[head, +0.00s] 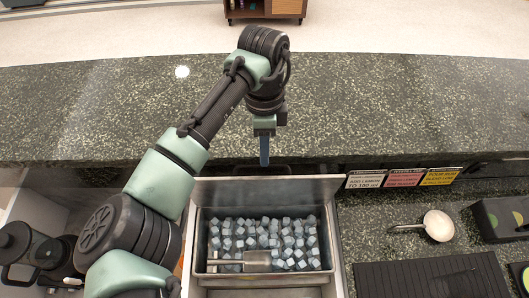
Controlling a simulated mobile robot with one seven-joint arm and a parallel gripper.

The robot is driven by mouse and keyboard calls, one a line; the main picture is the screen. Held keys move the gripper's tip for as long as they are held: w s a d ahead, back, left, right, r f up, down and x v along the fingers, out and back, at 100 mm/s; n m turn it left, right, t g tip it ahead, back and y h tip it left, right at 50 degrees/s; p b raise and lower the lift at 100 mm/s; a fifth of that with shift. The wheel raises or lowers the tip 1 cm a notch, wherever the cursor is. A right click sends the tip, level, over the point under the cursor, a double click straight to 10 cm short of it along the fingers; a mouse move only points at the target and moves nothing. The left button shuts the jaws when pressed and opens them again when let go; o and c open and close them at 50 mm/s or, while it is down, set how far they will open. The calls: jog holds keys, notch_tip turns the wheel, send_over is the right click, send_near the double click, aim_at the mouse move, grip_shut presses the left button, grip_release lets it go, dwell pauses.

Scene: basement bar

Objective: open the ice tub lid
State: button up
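The ice tub (202,248) is a metal bin set in the counter at the lower middle of the head view. It is uncovered and full of pale blue ice cubes (285,240). A metal panel (265,190), which looks like the lid, stands raised along the tub's back edge. My gripper (264,162) points down just behind the panel's top edge, above the dark counter. Its blue fingers overlap in this view, so their gap is hidden. Whether they touch the panel cannot be told.
A metal scoop (256,261) lies on the ice. A speckled bar counter (400,105) runs behind. Label cards (403,178), a strainer or ladle (438,225) and a black ribbed mat (430,276) are on the right. A dark jug (18,248) stands at left.

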aim_at(262, 185)
jog(key=shift+s+f, duration=0.15)
jog(key=shift+f, duration=0.65)
jog(key=shift+s+f, duration=0.1)
jog(key=shift+f, duration=0.7)
grip_shut()
jog(key=shift+r+p, duration=0.1)
jog(key=shift+p, duration=0.2)
